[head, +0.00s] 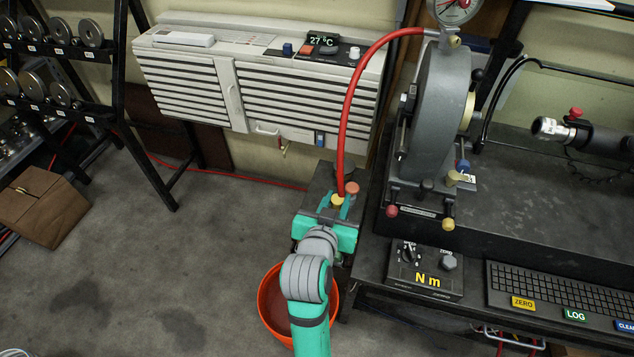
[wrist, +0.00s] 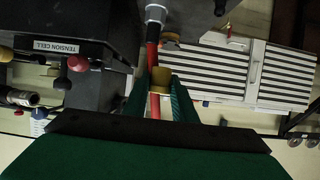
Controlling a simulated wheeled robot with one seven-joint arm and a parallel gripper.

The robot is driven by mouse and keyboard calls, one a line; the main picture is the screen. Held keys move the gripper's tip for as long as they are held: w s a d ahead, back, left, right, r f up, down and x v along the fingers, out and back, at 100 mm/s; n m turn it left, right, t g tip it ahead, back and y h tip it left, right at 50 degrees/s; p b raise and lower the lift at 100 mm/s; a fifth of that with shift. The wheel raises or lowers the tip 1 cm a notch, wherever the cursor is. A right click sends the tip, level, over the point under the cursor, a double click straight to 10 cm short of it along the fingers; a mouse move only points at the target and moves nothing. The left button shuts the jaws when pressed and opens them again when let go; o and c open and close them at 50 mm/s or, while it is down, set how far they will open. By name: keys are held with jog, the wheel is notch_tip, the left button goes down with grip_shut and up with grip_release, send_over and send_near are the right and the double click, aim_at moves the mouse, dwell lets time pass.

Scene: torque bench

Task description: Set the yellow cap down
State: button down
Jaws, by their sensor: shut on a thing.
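The yellow cap (head: 338,200) shows small and bright at the tip of my gripper (head: 335,208) in the head view. In the wrist view the cap (wrist: 160,79) is a short tan-yellow cylinder between the two green fingers of my gripper (wrist: 158,88). The gripper is shut on it. The red hose lines up with the cap in both views; I cannot tell whether they touch. The cap's underside and what lies directly beneath it are hidden.
A dark box (head: 319,188) with an orange knob (head: 352,188) is just beyond my gripper. The red hose (head: 347,110) arches up to a gauge (head: 455,8). An orange bucket (head: 270,325) stands on the floor below my arm. A black bench (head: 540,205) is at right.

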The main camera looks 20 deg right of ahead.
jog(key=w+f, duration=0.4)
jog(key=w, duration=0.5)
send_over(320, 194)
jog(key=s, duration=0.1)
notch_tip(320, 194, down, 5)
jog(key=shift+s+r, duration=0.1)
jog(key=shift+r, duration=0.1)
jog(key=shift+w+f, duration=0.5)
jog(key=shift+f, duration=0.1)
jog(key=shift+w+f, duration=0.15)
jog(key=shift+f, duration=1.45)
jog(key=shift+f, duration=0.1)
jog(key=c, duration=1.5)
grip_release()
jog(key=shift+o, duration=0.2)
jog(key=shift+d, duration=0.1)
jog(key=v, duration=1.2)
